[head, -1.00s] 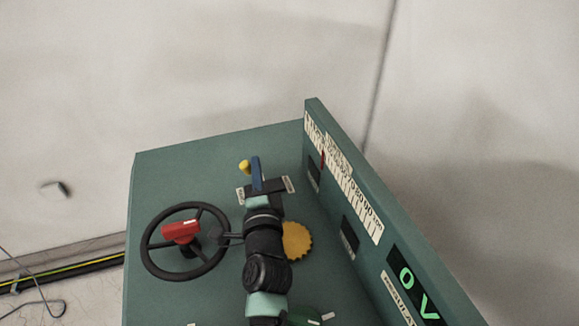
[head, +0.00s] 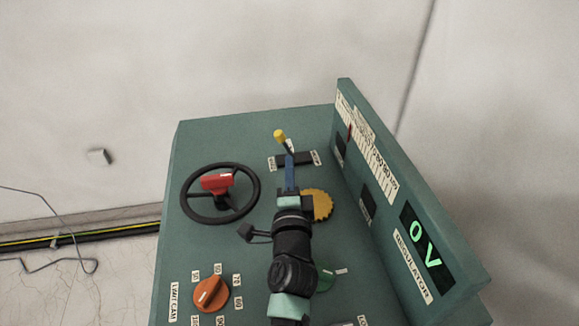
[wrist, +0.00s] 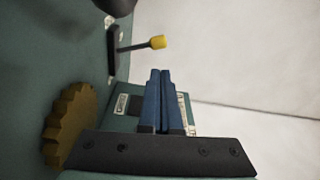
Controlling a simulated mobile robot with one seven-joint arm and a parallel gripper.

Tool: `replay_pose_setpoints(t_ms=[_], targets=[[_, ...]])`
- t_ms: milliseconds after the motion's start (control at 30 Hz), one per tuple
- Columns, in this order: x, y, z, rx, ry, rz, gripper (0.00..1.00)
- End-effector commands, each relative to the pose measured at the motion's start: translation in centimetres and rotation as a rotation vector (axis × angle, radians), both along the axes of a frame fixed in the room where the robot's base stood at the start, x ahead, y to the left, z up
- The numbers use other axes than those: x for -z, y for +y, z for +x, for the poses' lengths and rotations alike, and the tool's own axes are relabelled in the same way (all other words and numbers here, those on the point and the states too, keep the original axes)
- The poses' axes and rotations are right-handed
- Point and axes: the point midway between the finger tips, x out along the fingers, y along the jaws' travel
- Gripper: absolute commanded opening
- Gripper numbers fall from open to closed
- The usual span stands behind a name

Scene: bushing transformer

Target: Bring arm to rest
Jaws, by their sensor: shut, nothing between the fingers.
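My gripper (head: 290,158) is shut and empty, its blue fingers together above the green console (head: 245,125). In the wrist view the two blue fingers (wrist: 161,75) lie side by side. A yellow-tipped lever (head: 279,135) stands just beyond the fingertips in the head view; in the wrist view the lever (wrist: 156,42) is apart from the fingers. My arm hides part of the console and of the yellow scalloped knob (head: 323,205).
An orange dial (head: 210,294) is at the front left. The raised right panel has a display (head: 426,246) reading 0 V. A green knob (head: 325,279) sits beside my arm.

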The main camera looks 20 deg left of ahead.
Motion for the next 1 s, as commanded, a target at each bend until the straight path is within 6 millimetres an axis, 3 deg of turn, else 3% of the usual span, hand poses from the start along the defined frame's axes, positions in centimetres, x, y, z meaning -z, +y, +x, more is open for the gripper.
replay_pose_setpoints(t_ms=[567, 667, 767, 867, 1000], targets=[[0.1, -0.1, 0.0, 0.001, 0.000, 0.000, 0.00], [-1.0, -0.2, 0.1, 0.003, -0.021, -0.016, 0.00], [-4.7, -0.9, 0.6, 0.016, -0.101, -0.075, 0.00], [-11.2, -2.2, 0.9, 0.049, -0.238, -0.192, 0.00], [-21.7, -5.1, -0.1, 0.148, -0.460, -0.413, 0.00]])
